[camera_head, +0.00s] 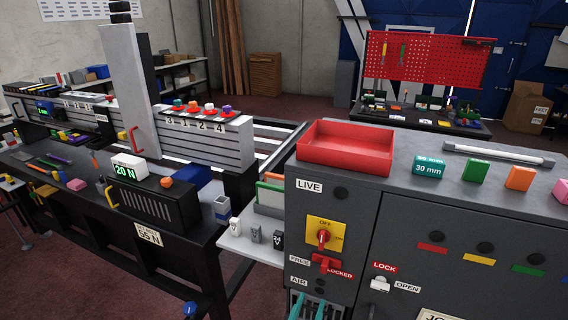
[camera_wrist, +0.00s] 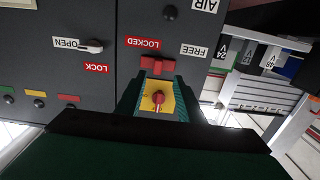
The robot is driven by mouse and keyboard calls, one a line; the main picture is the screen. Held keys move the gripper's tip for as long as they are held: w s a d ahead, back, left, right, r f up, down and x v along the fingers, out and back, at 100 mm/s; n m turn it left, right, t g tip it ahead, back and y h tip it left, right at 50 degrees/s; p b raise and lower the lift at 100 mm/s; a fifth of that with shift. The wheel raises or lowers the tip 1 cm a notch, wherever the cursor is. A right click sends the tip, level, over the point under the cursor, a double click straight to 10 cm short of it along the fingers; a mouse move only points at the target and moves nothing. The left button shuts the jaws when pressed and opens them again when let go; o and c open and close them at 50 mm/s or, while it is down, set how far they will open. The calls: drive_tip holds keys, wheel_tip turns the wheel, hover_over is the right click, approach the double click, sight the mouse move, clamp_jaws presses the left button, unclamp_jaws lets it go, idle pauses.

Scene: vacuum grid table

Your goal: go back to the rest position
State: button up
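My gripper (camera_head: 307,306) shows at the bottom of the head view, in front of the grey cabinet (camera_head: 360,225), below the AIR label. Its two teal fingers are apart with nothing between them. In the wrist view, which is upside down, my gripper (camera_wrist: 158,100) frames a yellow switch plate (camera_wrist: 150,104) with a red knob. The fingers look clear of the plate, but the exact distance cannot be told. A red lever (camera_wrist: 159,66) sits beyond the fingertips, by the FREE and LOCKED labels. The rest of my arm is mostly hidden.
The cabinet top holds a red tray (camera_head: 345,167), a teal 30 mm block (camera_head: 428,168), other coloured blocks and a white rod (camera_head: 498,153). A side shelf (camera_head: 250,245) with small labelled weights juts out left. A black workbench (camera_head: 150,260) stands farther left. Open floor lies behind.

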drive_tip(key=s+a+f+n+y, duration=0.25)
drive_tip(key=s+a+f, duration=0.2)
drive_tip(key=s, duration=0.35)
drive_tip(key=s+a+f+n+y, duration=0.1)
drive_tip(key=s+a+f+y, duration=0.2)
drive_tip(key=s+f, duration=0.4)
drive_tip(key=s+r+y, duration=0.1)
drive_tip(key=s+r, duration=0.1)
drive_tip(key=s, duration=0.8)
drive_tip(key=s+a+r+n+g+y, duration=0.1)
drive_tip(key=s+r, duration=0.1)
drive_tip(key=s, duration=0.7)
drive_tip(key=shift+s+r, duration=0.15)
drive_tip(key=shift+s, duration=0.25)
drive_tip(key=shift+d, duration=0.1)
